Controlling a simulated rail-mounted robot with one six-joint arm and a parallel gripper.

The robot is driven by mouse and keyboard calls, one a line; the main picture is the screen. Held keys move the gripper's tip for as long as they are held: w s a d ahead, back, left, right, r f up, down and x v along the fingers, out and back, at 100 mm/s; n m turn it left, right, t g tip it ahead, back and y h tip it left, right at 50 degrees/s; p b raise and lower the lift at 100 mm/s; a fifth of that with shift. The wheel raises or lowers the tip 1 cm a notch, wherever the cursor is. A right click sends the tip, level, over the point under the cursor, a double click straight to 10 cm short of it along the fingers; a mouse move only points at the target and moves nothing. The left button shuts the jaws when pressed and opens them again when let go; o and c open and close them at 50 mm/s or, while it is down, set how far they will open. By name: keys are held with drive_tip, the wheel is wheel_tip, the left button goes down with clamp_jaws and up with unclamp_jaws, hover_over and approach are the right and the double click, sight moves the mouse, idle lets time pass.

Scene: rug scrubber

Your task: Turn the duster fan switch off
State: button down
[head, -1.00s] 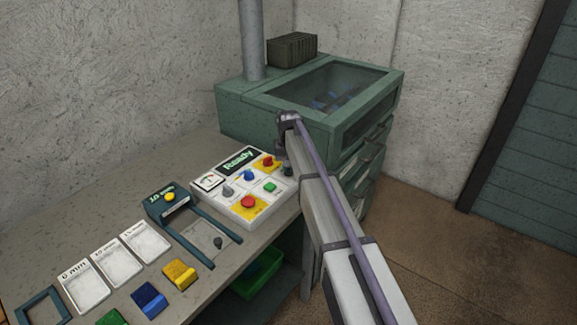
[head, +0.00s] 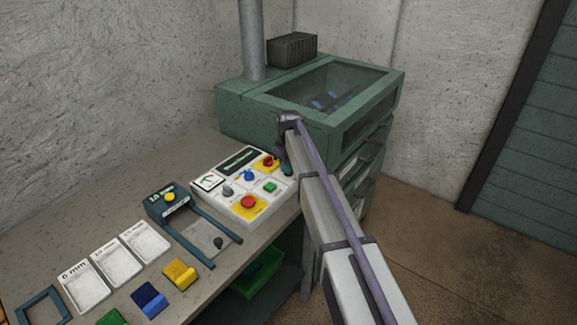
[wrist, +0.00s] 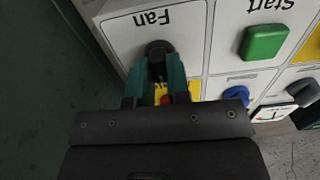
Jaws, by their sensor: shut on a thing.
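The fan switch (wrist: 158,48) is a black knob under the "Fan" label on the white control panel (wrist: 200,15). In the wrist view my gripper's teal fingers (wrist: 158,78) are shut on it, one on each side. The fingers hide part of the knob, and I cannot tell its exact setting. In the head view my gripper (head: 286,168) is at the right corner of the panel (head: 225,208), and the arm hides the switch there.
Next to the fan switch are a green Start button (wrist: 265,42), a blue knob (wrist: 237,94) and a red switch (head: 268,161) on yellow. A red button (head: 248,202) is nearer. A green glass-topped cabinet (head: 325,122) stands behind. Trays and colored blocks lie left.

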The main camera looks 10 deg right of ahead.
idle(0.3)
drive_tip(key=c, duration=1.1)
unclamp_jaws()
drive_tip(key=shift+r, duration=0.1)
wheel_tip(320, 180, up, 11)
drive_tip(key=p, duration=1.1)
drive_tip(key=shift+f, duration=0.2)
